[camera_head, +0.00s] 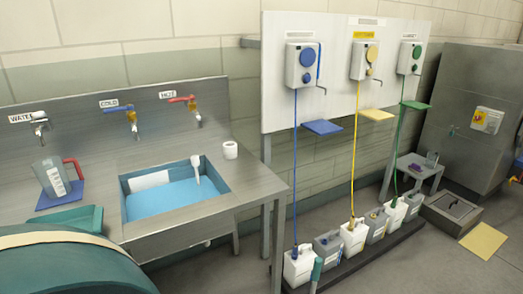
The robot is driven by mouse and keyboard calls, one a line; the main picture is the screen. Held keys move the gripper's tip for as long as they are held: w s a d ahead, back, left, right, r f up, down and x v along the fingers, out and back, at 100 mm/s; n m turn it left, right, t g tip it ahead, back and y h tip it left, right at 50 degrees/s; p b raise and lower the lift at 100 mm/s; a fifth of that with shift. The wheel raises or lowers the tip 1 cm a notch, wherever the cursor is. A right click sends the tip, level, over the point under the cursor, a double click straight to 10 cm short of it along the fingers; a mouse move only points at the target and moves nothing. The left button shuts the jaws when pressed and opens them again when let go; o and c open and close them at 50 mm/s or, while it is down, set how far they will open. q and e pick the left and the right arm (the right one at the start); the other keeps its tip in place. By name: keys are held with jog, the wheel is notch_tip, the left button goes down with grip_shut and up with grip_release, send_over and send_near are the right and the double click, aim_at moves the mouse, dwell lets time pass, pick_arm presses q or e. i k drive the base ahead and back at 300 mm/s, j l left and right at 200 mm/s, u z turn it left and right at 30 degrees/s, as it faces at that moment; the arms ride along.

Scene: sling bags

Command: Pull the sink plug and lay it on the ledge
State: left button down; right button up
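The sink (128,218) is a rectangular basin set in a grey metal counter, with a flat blue surface inside that looks like water. A white upright stick-like piece (196,170) stands at its back right, its top near the rim; I cannot tell whether it is the sink plug. No other plug shows, and the basin bottom is hidden. The metal ledge (250,185) right of the basin is bare, apart from a white cup-like piece (230,149) near the back. Neither of my grippers can be made out in the head view.
Taps labelled water, cold and hot (185,99) are on the splashback. A grey jug (52,178) stands on a blue mat at left. A large teal rounded thing (70,268) fills the lower left. Dispensers with hoses lead to several jugs (352,237) on the floor at right.

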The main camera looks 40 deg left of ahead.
aim_at(250, 175)
jog(key=u, duration=1.7)
